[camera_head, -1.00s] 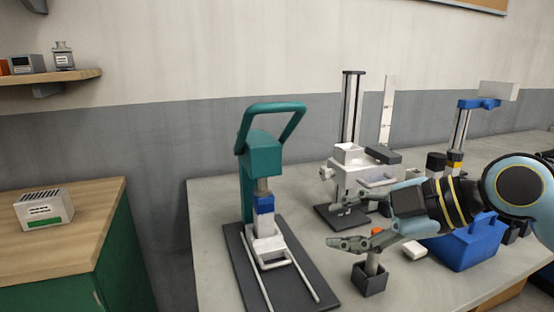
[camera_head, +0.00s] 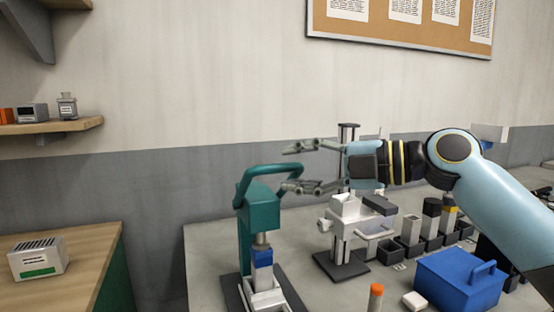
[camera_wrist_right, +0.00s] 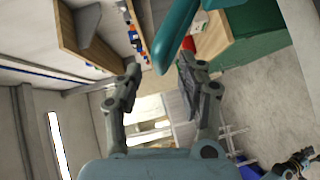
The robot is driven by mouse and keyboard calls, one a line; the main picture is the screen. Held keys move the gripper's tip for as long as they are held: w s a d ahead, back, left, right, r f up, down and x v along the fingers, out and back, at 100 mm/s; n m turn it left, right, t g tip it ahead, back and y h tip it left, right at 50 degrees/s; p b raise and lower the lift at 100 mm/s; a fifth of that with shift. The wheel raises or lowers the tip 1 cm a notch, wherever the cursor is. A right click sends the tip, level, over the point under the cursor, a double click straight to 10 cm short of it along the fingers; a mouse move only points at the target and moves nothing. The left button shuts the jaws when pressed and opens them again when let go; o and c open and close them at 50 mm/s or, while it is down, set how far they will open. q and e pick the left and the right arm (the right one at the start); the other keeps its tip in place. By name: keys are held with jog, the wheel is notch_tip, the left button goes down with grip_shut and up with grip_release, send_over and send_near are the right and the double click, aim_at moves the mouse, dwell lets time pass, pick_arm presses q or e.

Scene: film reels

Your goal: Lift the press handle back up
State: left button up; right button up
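The teal press (camera_head: 259,210) stands on the bench in the head view. Its teal loop handle (camera_head: 262,172) is at the top and reaches to the right. My right gripper (camera_head: 287,167) is open at the handle's height, one finger above the loop and one lower beside it. In the right wrist view the handle (camera_wrist_right: 176,32) passes between and just beyond the open fingertips; contact is not clear. What looks like my left gripper (camera_wrist_right: 298,163) shows small at the lower right corner there; its fingers are too small to judge.
A white-grey device (camera_head: 348,212) stands just right of the press, below my right arm. A blue caddy (camera_head: 458,282), several dark holders and an orange-topped post (camera_head: 376,292) lie farther right. A wooden cabinet (camera_head: 70,265) is at the left.

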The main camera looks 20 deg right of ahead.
aim_at(285, 168)
jog(key=shift+p+x, duration=0.55)
jog(key=shift+x, duration=1.5)
jog(key=shift+c, duration=0.3)
grip_shut()
